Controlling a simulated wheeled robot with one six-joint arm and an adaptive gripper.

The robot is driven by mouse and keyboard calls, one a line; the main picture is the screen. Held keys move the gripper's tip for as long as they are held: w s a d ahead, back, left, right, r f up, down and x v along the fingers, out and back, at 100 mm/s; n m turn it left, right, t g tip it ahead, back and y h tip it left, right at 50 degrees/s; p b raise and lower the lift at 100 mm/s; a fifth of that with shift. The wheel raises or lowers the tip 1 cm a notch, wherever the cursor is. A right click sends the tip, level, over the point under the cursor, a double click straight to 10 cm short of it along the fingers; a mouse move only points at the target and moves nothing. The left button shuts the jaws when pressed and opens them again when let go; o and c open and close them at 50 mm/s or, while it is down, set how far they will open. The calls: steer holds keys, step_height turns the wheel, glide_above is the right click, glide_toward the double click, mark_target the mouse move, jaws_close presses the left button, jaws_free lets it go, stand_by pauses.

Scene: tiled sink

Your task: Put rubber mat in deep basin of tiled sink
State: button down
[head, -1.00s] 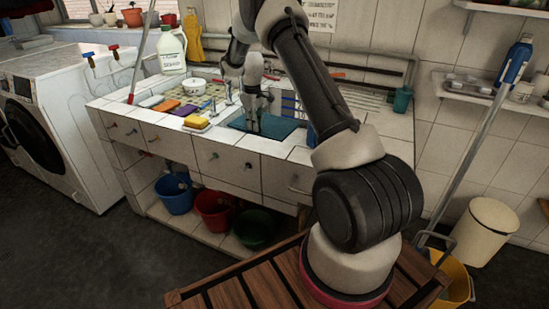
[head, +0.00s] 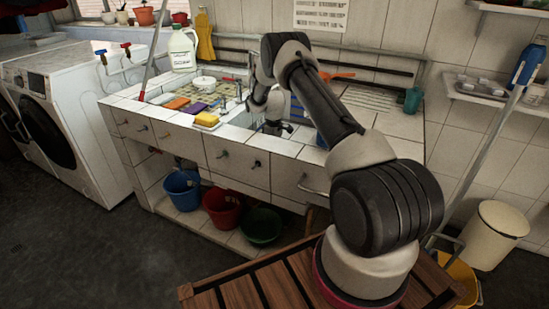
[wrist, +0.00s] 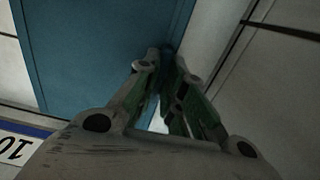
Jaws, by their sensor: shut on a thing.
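The rubber mat (wrist: 95,55) is a flat blue sheet filling the upper left of the wrist view. My gripper (wrist: 168,58) is shut on the mat at its right edge. In the head view my gripper (head: 270,128) reaches down into the deep basin of the tiled sink (head: 240,150), and the front rim hides its fingertips.
A yellow sponge (head: 206,119), a purple cloth (head: 194,108) and an orange one (head: 177,103) lie on the left of the counter. A white jug (head: 183,52) stands behind them. A teal cup (head: 413,99) stands at the right end. A label (wrist: 15,150) shows in the wrist view.

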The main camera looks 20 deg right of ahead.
steer(key=shift+f, duration=1.6)
steer(key=c, duration=1.5)
jaws_free()
